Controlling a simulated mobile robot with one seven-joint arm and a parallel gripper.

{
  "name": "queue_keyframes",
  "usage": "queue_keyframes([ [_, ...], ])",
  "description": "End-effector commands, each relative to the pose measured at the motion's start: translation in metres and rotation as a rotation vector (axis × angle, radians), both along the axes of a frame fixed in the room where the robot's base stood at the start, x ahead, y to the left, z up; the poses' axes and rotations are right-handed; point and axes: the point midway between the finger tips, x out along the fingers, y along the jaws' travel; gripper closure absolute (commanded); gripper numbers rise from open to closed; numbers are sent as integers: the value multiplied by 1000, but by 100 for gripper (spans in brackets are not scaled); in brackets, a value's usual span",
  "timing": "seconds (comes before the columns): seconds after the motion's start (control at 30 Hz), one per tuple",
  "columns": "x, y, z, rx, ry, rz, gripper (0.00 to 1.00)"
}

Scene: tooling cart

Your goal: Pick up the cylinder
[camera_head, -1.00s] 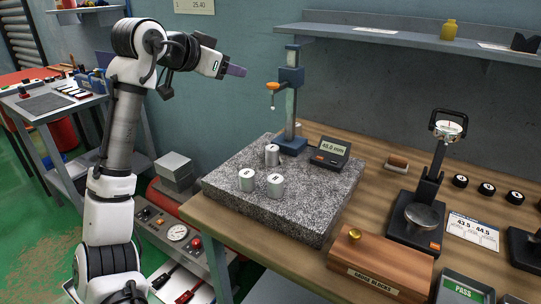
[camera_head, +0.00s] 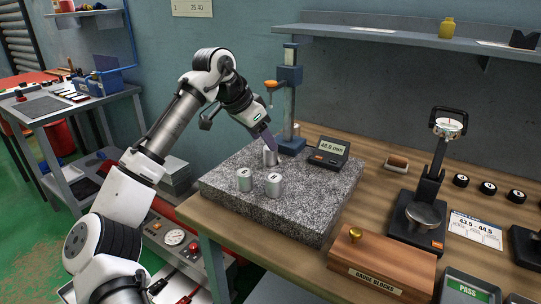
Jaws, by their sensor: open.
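Several similar metal cylinders stand upright on the speckled granite block (camera_head: 315,205): a front left cylinder (camera_head: 245,181), a front right cylinder (camera_head: 274,187) and a back cylinder (camera_head: 270,159). The two front ones carry dark marks on their tops. My gripper (camera_head: 273,146), with purple fingers, points down at the back cylinder, just above or beside its top. The fingers hide part of that cylinder, and I cannot tell whether they touch it. The gripper is open and holds nothing.
A measuring stand (camera_head: 290,100) with an orange part rises close behind my gripper. A digital display (camera_head: 328,154) reading 48.0 mm sits to its right. A wooden gauge block box (camera_head: 385,262) and a dial gauge stand (camera_head: 425,200) occupy the bench. The granite's front right is clear.

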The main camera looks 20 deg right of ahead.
Motion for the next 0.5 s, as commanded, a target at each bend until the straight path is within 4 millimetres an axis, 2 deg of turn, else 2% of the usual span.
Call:
queue_keyframes([
  [0.3, 4, -23, -35, 1, 0, 0, 42],
  [0.5, 5, -27, -42, -1, 0, 1, 42],
])
